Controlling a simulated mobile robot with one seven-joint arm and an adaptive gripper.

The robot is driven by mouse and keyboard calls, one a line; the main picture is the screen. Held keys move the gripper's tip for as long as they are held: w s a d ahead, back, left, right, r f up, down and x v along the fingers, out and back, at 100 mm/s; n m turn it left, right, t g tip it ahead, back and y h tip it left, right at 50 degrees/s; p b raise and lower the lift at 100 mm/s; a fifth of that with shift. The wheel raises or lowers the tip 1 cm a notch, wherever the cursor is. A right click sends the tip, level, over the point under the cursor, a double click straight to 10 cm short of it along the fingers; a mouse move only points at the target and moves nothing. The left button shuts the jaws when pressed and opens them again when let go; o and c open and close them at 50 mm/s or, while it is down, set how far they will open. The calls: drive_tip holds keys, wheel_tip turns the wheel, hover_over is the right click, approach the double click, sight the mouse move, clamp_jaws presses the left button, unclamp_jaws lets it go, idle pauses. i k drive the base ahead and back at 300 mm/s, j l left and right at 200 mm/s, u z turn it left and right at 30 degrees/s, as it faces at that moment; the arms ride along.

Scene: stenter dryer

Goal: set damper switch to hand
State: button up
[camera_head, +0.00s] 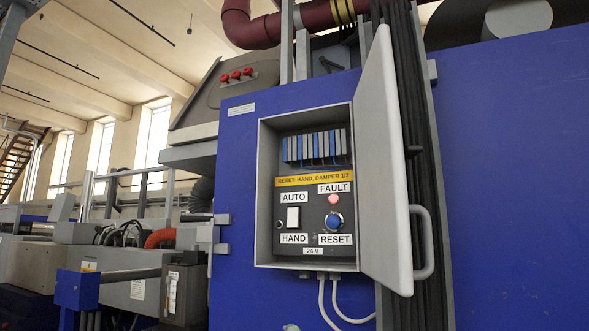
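The damper switch (292,217) is a white rocker on a dark control panel (313,212) inside an open wall cabinet. The AUTO label (293,198) is above it and the HAND label (294,238) below it. I cannot tell which way the rocker is tipped. A yellow strip (316,180) above reads "RESET. HAND. DAMPER 1/2". To the right are a pinkish-red lamp (334,199) under FAULT and a round blue button (333,221) above RESET. My gripper is not in view.
The cabinet door (383,170) stands open on the right, sticking out towards me, with a grey handle (423,243). Terminal blocks sit above the panel. White cables (335,305) hang below the cabinet. Blue machine walls (510,180) flank it. Machinery stands at left.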

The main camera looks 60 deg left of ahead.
sight(293, 214)
drive_tip(key=u, duration=1.55)
drive_tip(key=l+u, duration=0.25)
drive_tip(key=l, duration=0.2)
drive_tip(key=i+l+u, duration=0.1)
drive_tip(key=l+u, duration=0.2)
drive_tip(key=l, duration=0.7)
